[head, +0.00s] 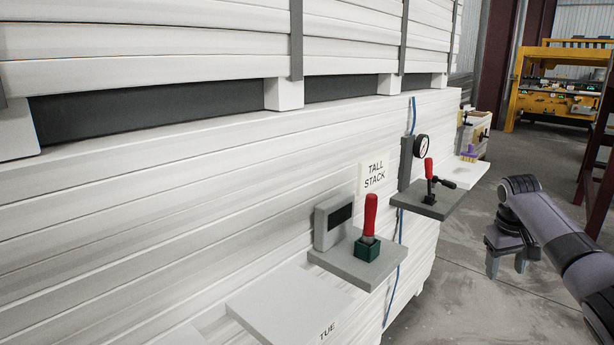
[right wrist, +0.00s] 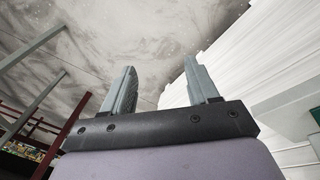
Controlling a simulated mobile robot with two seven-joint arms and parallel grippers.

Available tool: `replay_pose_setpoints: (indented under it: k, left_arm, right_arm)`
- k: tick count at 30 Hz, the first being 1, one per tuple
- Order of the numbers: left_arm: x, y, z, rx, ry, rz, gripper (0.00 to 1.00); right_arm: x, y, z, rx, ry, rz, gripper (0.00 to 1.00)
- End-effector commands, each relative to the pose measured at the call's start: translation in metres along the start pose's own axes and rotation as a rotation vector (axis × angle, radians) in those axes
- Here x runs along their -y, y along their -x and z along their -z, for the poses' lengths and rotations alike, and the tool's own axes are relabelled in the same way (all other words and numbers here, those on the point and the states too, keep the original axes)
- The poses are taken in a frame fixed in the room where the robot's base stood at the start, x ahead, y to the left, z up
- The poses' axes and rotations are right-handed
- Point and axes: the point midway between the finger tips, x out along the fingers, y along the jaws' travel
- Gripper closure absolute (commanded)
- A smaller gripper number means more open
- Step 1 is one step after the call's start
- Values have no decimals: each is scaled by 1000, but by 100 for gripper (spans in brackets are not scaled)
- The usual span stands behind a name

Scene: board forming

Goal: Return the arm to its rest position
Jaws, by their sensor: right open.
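My right gripper (head: 508,262) hangs at the right of the head view, over the concrete floor and clear of the shelves. Its two fingers are apart with nothing between them. In the right wrist view the open fingers (right wrist: 160,95) point over bare floor, with the white stack (right wrist: 250,60) to the right. My right arm comes in from the right edge. My left gripper is not in view.
A grey shelf holds a red-handled tool (head: 369,230) in a green block. Another shelf carries a red-handled clamp (head: 430,180) beside a gauge (head: 421,146). A purple brush (head: 469,153) lies farther back. Open floor (head: 460,300) surrounds the gripper. A yellow machine (head: 560,85) stands behind.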

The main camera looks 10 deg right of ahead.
Motion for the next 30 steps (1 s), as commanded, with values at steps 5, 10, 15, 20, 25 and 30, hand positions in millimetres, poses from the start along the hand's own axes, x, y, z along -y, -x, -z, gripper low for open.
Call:
replay_pose_setpoints:
  k: [5,10,15,20,25,30]
  left_arm:
    - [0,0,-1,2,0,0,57]
    - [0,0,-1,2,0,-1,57]
    - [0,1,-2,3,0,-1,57]
    - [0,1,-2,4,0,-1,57]
    - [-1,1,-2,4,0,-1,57]
    - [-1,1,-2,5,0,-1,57]
  right_arm:
    - [22,-66,-10,-79,101,-73,41]
    - [45,-119,-29,-167,197,-114,41]
    - [70,-162,-57,-259,293,-130,41]
    - [95,-194,-92,-345,380,-122,41]
    - [121,-215,-136,-442,464,-94,41]
    - [147,-224,-185,-538,540,-48,41]
